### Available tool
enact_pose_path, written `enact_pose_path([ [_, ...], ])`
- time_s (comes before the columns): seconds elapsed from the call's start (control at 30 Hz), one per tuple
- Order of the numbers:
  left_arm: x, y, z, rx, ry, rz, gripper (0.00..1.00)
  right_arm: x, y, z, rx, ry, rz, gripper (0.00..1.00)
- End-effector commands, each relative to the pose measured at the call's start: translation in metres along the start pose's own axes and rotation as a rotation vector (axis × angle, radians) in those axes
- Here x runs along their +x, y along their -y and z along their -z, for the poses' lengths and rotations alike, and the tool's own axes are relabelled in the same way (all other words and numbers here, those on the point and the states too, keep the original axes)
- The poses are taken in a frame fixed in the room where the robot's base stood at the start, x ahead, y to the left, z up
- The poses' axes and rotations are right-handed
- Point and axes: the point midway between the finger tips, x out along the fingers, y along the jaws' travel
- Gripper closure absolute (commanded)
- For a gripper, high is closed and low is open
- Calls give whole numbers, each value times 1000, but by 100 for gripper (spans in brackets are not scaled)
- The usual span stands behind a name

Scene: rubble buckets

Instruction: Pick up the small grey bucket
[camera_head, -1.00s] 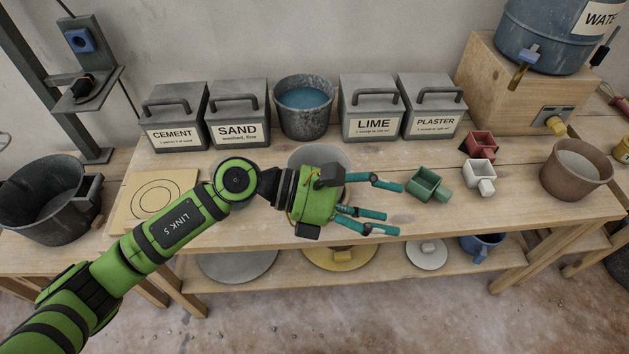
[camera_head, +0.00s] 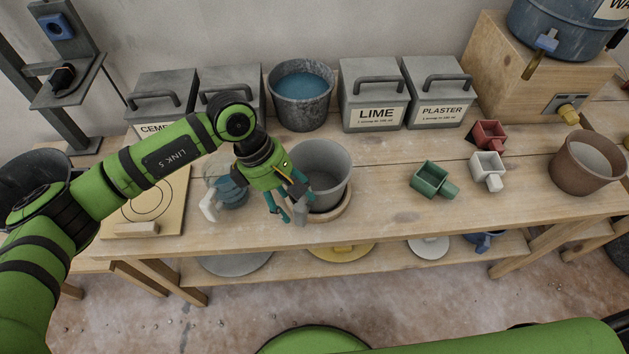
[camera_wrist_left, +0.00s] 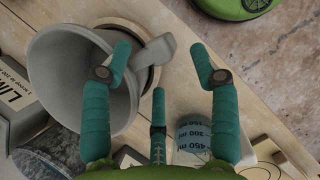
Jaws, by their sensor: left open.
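The small grey bucket (camera_head: 328,167) stands upright on a round wooden stand (camera_head: 335,213) near the bench's front edge. My left gripper (camera_head: 290,210) is at the bucket's left front side, open, its fingers pointing down. In the left wrist view the bucket (camera_wrist_left: 50,72) fills the left side. Its grey handle (camera_wrist_left: 157,50) lies between the spread teal fingers (camera_wrist_left: 160,60). One finger overlaps the bucket's wall; I cannot tell whether it touches. My right gripper is out of view.
A clear measuring jug (camera_head: 232,190) with blue liquid stands close left of my gripper. A wooden board (camera_head: 170,205) lies further left. Green (camera_head: 430,180), white (camera_head: 488,170) and red (camera_head: 488,135) scoops and a brown pot (camera_head: 585,165) stand right. Bare bench lies between bucket and green scoop.

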Motion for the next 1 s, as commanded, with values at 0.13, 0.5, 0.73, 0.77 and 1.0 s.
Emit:
enact_pose_path([
  [0.13,24,2,-1,-3,2,6,39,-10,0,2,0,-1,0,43],
  [0.5,51,0,0,0,0,1,39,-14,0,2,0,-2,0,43],
  [0.73,50,0,0,-1,0,1,95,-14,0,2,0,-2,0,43],
  [0.77,50,0,0,-1,0,1,100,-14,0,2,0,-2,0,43],
  [1.0,51,1,0,-3,0,4,100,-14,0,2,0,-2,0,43],
])
